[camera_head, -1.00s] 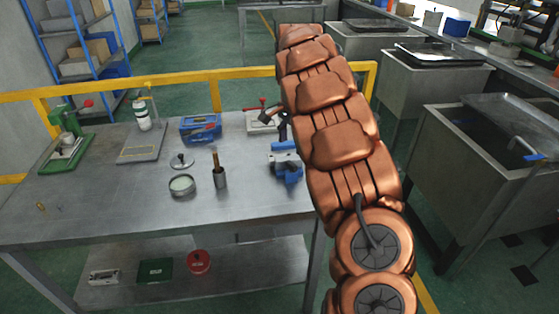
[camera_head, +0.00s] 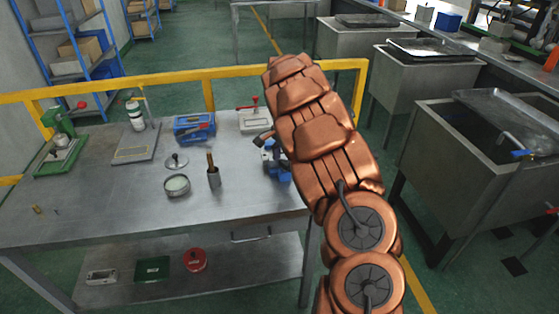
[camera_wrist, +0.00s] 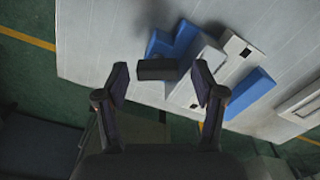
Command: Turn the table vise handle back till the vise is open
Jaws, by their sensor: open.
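The blue table vise (camera_head: 279,171) stands at the right end of the metal table, partly hidden by my arm in the head view. In the wrist view its blue body (camera_wrist: 184,44), pale jaw part (camera_wrist: 206,66) and another blue part (camera_wrist: 250,92) show ahead of my gripper. My gripper (camera_wrist: 160,84) is open, its two dark fingers spread apart. A dark block (camera_wrist: 157,69) shows between the fingertips; I cannot tell whether it is the vise handle's end or whether anything touches it. In the head view my gripper is mostly hidden by my arm.
Metal sinks (camera_head: 450,150) stand to the right.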

